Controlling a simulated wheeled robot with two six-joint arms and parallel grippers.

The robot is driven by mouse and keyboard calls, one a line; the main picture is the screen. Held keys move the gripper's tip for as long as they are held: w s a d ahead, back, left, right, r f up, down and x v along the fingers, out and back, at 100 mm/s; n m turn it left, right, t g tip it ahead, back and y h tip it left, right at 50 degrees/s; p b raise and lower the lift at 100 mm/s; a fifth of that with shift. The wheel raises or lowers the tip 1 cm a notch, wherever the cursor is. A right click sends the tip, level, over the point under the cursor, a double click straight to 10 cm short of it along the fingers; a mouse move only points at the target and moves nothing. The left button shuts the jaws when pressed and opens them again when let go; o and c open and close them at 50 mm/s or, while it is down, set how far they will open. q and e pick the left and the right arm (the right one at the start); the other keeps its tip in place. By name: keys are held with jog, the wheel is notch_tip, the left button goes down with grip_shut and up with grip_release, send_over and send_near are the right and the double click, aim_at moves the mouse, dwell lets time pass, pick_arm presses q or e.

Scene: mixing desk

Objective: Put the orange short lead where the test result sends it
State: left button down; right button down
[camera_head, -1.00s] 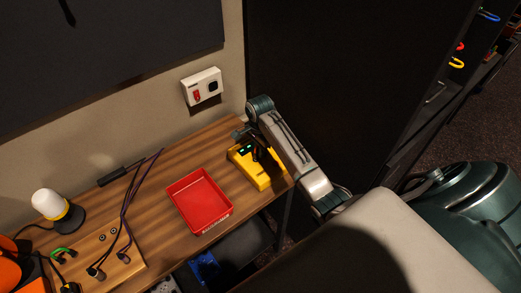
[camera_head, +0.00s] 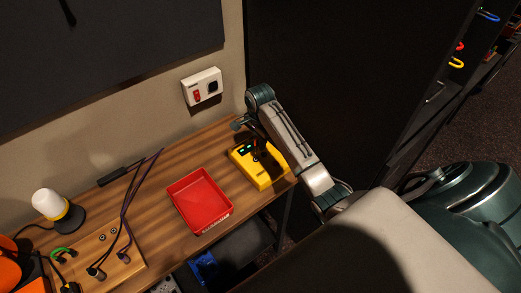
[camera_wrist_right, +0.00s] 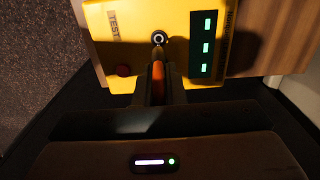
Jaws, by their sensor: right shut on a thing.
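The yellow tester (camera_head: 268,177) sits at the right end of the desk. In the right wrist view the tester (camera_wrist_right: 185,22) shows a TEST label, a ringed socket, a dark red button and three lit green bars. My right gripper (camera_wrist_right: 158,88) is shut on the orange short lead (camera_wrist_right: 158,77), right in front of the socket. I cannot tell whether its plug is seated. In the head view the right gripper (camera_head: 258,146) is dark and partly hidden by my arm. The red tray (camera_head: 199,222) stands left of the tester, empty. My left gripper is out of view.
A wooden board (camera_head: 128,268) with sockets, dark cables and a green lead (camera_head: 63,252) lies at the left. A white-and-yellow lamp (camera_head: 48,204) stands behind it. A wall box (camera_head: 202,86) hangs above the desk. Coloured hooks (camera_head: 457,63) show at the far right.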

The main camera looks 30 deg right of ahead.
jog(key=shift+r, duration=0.7)
